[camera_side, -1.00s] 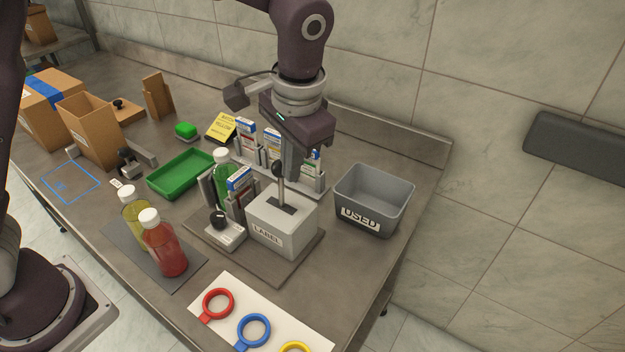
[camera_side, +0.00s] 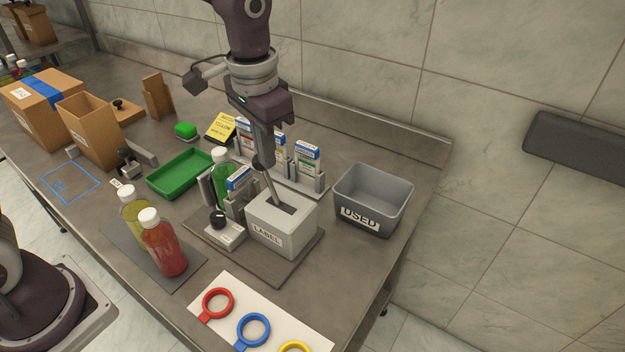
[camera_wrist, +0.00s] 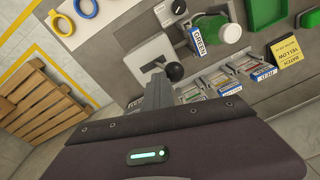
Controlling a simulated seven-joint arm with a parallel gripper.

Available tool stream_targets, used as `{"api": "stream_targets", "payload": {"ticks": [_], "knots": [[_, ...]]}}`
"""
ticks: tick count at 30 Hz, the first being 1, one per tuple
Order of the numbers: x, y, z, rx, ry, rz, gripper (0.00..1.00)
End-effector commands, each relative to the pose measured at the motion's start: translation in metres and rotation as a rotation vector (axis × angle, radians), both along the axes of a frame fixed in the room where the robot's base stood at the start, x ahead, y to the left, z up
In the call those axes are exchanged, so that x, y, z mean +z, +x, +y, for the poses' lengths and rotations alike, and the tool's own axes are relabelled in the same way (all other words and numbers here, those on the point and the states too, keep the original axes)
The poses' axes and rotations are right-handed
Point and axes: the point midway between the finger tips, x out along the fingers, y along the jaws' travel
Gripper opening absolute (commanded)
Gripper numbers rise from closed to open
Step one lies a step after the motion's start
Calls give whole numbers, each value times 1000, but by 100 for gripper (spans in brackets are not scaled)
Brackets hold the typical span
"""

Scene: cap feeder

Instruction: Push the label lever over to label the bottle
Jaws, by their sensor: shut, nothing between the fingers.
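The label lever (camera_side: 269,180) stands in the slot of the grey LABEL box (camera_side: 285,232) and tilts to the left, toward the green bottle (camera_side: 221,177). My gripper (camera_side: 263,163) is shut and empty, with its fingertips at the lever's knob, which they partly hide in the side view. In the wrist view the black knob (camera_wrist: 175,71) shows just beside the fingertips (camera_wrist: 157,78), so they look close to touching. The green bottle is upright beside the LABEL box, behind a label cartridge (camera_side: 239,182) in its holder.
A grey USED bin (camera_side: 373,200) stands right of the LABEL box. A rack of label cartridges (camera_side: 308,160) is behind it. Red (camera_side: 168,250) and yellow (camera_side: 131,210) bottles stand at the front left.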

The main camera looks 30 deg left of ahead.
Motion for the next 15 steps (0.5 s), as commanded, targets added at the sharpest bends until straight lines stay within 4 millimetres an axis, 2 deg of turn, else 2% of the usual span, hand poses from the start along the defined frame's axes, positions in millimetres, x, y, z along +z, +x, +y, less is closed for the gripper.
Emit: {"api": "stream_targets", "payload": {"ticks": [1, 9, 11, 15], "knots": [[-2, 0, 12, 12, 21, 7, 0], [-2, -1, 11, 13, 21, 10, 0], [0, -2, 6, 12, 20, 10, 0], [11, -6, -21, 3, 12, 5, 0]]}}
